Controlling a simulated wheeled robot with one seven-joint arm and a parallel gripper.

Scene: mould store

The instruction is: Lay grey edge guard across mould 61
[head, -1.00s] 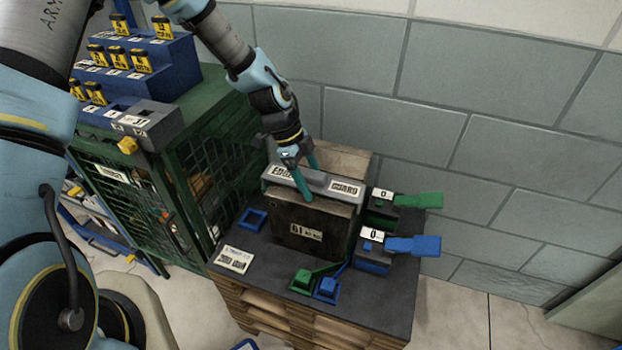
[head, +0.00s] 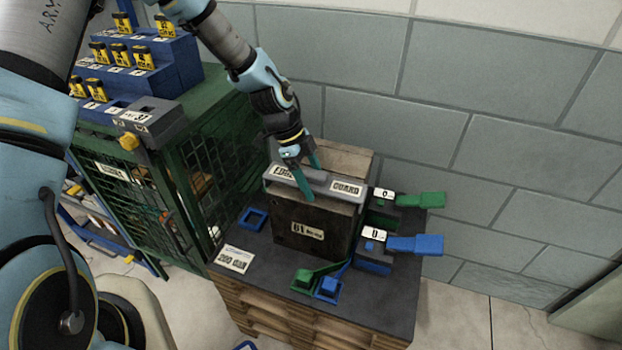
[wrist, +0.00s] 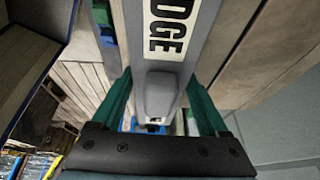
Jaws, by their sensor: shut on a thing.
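The grey edge guard (head: 318,183) is a long bar with white "EDGE GUARD" labels. It lies along the top of mould 61 (head: 290,230), a dark upright block with a "61" label, and seems to touch it, though the contact is partly hidden.
Mould 61 stands on a dark-topped pallet (head: 245,285). Green (head: 420,200) and blue (head: 415,244) handled pieces are on its right, and small green and blue pieces (head: 315,283) in front. A blue square frame (head: 252,218) lies left. A green cage (head: 175,185) stands further left.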

